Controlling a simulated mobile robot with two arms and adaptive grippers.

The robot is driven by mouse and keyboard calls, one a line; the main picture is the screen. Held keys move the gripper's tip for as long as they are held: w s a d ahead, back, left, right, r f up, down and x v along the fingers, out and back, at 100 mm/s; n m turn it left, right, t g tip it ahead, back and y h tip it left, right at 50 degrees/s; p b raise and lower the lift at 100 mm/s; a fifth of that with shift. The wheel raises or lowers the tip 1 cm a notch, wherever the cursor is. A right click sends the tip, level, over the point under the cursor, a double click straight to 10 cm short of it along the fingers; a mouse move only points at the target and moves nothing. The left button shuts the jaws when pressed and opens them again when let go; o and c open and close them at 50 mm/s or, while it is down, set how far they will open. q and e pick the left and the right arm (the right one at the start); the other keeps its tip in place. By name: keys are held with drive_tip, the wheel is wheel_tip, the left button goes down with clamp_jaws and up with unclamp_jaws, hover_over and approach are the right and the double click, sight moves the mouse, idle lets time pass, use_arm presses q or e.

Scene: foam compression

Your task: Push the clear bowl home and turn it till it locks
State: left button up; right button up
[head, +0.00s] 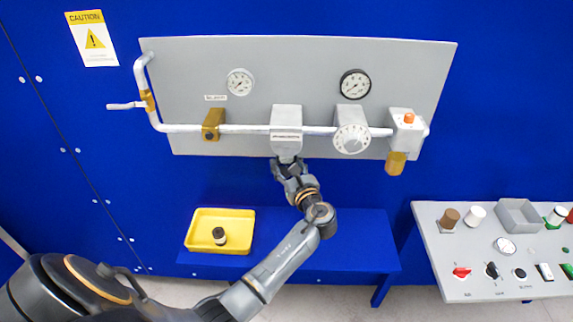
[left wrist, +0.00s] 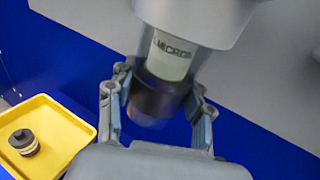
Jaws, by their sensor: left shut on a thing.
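The grey filter head (head: 287,120) hangs on the pipe in the middle of the panel. In the left wrist view, the filter head (left wrist: 195,18) fills the top, and a pale element (left wrist: 171,57) with lettering ending in "MICRON" shows below it. The bowl (left wrist: 155,98) looks dark and see-through at its lower part, between the fingers of my left gripper (left wrist: 160,103). In the head view my left gripper (head: 287,166) is right under the filter head, shut on the bowl, which it mostly hides. Whether the bowl is fully seated cannot be told. My right gripper is not in view.
A yellow tray (head: 191,238) holding a dark-and-pale cylinder (head: 219,236) stands on the blue bench (head: 350,240). A dial regulator (head: 351,137), a brass valve (head: 211,125) and a unit with an orange button (head: 407,122) share the pipe. A control desk (head: 470,270) stands right.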

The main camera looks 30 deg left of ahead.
use_arm(q)
drive_tip(key=shift+w+n+g+y+b, duration=0.1)
drive_tip(key=shift+n+g+y+b, duration=0.3)
drive_tip(key=shift+n+g+b, duration=0.15)
drive_tip(key=n+g+y+b, duration=0.1)
drive_tip(key=n+g+b, duration=0.1)
drive_tip(key=g, duration=0.1)
drive_tip(key=n+g+y+b, duration=0.1)
drive_tip(key=n+g+b, duration=0.2)
drive_tip(key=g+b, duration=0.1)
drive_tip(key=shift+f, duration=0.1)
drive_tip(key=shift+g, duration=0.45)
drive_tip(key=shift+r, duration=0.2)
drive_tip(key=shift+n+g+b, duration=0.65)
drive_tip(key=shift+g+b, duration=0.15)
drive_tip(key=shift+b, duration=0.05)
